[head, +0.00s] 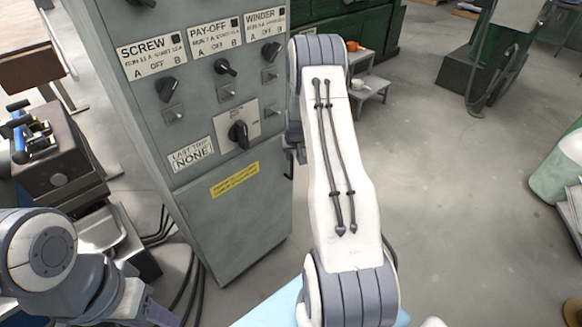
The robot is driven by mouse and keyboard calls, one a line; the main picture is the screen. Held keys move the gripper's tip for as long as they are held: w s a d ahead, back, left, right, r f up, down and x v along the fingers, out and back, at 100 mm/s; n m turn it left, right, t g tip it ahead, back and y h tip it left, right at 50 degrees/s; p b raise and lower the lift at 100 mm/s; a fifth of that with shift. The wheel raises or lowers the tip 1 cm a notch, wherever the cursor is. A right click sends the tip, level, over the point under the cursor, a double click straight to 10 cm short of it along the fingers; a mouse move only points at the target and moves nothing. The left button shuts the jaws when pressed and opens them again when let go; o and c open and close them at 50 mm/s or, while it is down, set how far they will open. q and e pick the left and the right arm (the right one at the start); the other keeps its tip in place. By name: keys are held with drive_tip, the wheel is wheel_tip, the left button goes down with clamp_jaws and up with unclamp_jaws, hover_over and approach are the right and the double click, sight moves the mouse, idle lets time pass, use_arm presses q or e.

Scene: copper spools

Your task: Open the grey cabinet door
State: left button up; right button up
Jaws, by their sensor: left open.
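The grey cabinet (240,225) stands upright left of centre, its front covered with labelled switches and a yellow sticker. A slim dark handle (288,166) shows at the right edge of its front, and the front looks shut. My right arm (345,175) rises through the middle and covers what lies just right of this edge. Small dark parts show between the arm and the cabinet edge; my right gripper is mostly hidden there, and I cannot see its fingers or whether they touch the handle. Part of my left arm (45,250) shows at the lower left; its gripper is out of the picture.
A dark machine with blue levers (45,160) stands close to the cabinet's left, with black cables on the floor. A small grey stool (370,92) and a green machine (485,80) stand behind.

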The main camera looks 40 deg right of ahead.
sight(291, 166)
drive_tip(key=x, duration=0.9)
drive_tip(key=shift+f, duration=0.3)
clamp_jaws()
idle(1.0)
